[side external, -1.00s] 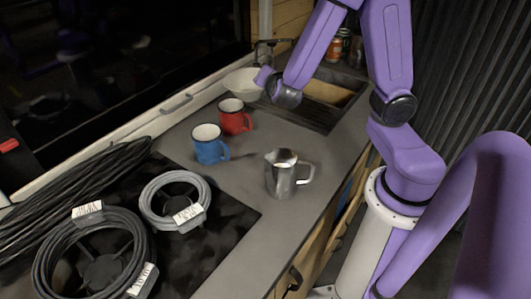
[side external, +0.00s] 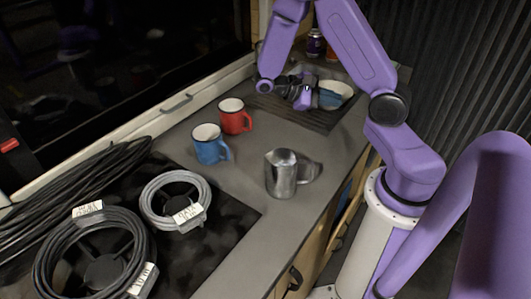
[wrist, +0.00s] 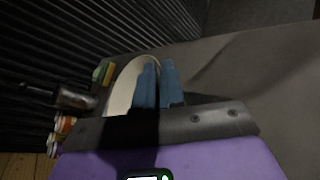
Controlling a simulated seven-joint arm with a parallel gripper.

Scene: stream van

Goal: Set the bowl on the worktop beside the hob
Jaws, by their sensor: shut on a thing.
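The cream bowl (side external: 342,88) is at the far end of the worktop, by the sink, at the right of my gripper (side external: 329,98). My gripper's blue fingers are shut on the bowl's rim. In the wrist view the bowl (wrist: 124,88) looks tilted, with one finger inside the rim and one outside. The fingers (wrist: 158,86) hide part of it. The hob (side external: 225,222) is the dark panel at the near left, and the grey worktop (side external: 243,170) lies beside it. I cannot tell how far the bowl is above the surface.
A blue mug (side external: 208,150), a red mug (side external: 236,120) and a metal jug (side external: 281,178) stand on the worktop between the sink and the hob. Cable coils (side external: 172,207) lie on the hob. Cans (side external: 314,43) stand at the back. Bare worktop shows around the jug.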

